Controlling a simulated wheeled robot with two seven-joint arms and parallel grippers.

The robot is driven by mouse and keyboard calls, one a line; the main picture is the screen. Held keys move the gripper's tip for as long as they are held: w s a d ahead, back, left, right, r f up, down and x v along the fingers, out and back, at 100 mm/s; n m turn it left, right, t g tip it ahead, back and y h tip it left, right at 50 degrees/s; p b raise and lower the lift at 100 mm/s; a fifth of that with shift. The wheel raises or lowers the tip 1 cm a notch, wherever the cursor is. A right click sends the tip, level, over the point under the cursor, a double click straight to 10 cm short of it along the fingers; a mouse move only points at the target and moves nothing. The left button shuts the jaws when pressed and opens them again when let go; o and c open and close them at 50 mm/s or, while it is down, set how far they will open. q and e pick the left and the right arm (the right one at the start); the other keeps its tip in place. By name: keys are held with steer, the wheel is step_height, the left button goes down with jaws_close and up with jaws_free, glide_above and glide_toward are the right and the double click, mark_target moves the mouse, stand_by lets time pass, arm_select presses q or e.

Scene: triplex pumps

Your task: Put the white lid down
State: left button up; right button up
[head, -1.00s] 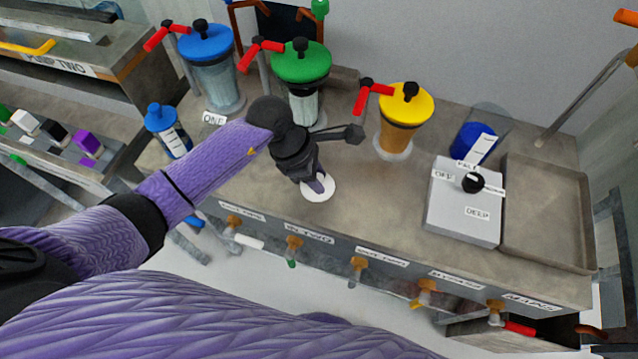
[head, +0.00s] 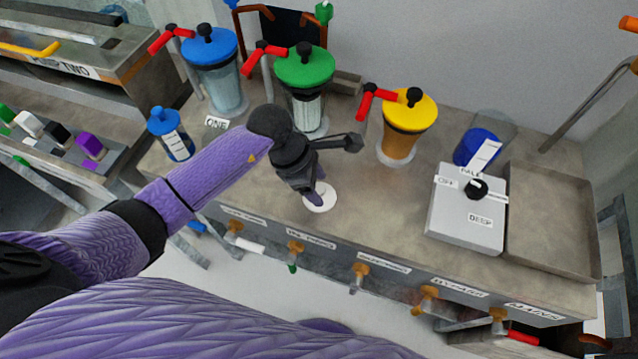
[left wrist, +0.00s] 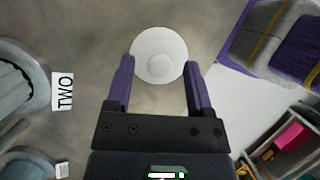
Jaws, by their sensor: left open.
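The white lid (head: 321,198) is a flat white disc on the bench top, near its front edge. In the left wrist view the lid (left wrist: 159,45) shows a small round knob in its middle. My left gripper (head: 317,193) points down over the lid and partly covers it in the head view. In the left wrist view my left gripper (left wrist: 158,72) is open, with its purple fingers apart on the near side of the lid. Nothing is held between the fingers. I cannot tell whether the fingertips touch the lid. My right gripper is not in view.
Blue (head: 222,75), green (head: 306,90) and yellow-lidded (head: 406,125) canisters with red handles stand behind. A small blue bottle (head: 172,135) stands left. A grey control box (head: 466,215) and an empty tray (head: 550,220) are at right. Taps line the bench front.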

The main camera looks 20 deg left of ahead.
arm_select(q)
steer(key=p+v, duration=0.2)
steer(key=v, duration=0.8)
steer(key=shift+r, duration=0.35)
steer(key=shift+a, duration=0.1)
